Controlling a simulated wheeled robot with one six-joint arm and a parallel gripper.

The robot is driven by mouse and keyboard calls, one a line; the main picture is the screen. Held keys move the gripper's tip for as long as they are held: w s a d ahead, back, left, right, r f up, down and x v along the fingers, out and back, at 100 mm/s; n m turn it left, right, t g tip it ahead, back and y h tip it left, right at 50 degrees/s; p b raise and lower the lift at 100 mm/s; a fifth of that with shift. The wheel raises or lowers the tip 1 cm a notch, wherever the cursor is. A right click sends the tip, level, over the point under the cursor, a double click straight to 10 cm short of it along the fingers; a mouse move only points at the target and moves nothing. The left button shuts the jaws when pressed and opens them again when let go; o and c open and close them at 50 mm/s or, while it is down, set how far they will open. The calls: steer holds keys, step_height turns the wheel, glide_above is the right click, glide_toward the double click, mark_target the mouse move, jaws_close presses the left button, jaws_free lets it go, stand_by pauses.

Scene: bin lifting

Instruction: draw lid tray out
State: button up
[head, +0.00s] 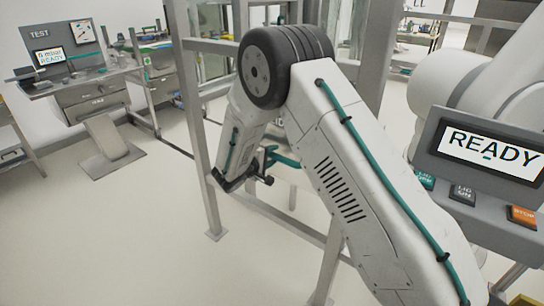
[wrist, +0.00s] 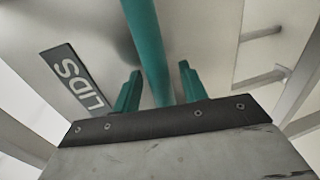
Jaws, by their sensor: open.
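The lid tray's pale front panel (wrist: 85,25) fills the upper left of the wrist view, with a dark label reading LIDS (wrist: 80,82). A teal bar (wrist: 146,40), which looks like the tray's handle, runs down from the top edge of the wrist view. My gripper (wrist: 158,78) is open, with one teal finger on each side of the bar. The fingers look apart from it, though depth is hard to judge. In the head view my gripper (head: 266,168) is small and partly hidden by my arm; the tray is not clearly visible there.
Metal frame posts (head: 205,150) stand around my arm. A console with a READY screen (head: 490,147) and buttons is at the right. A TEST bench (head: 85,75) is at the far left. The pale floor (head: 110,230) at the left front is clear.

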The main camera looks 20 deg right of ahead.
steer(key=shift+w+d, duration=0.1)
steer(key=shift+d, duration=0.05)
jaws_close()
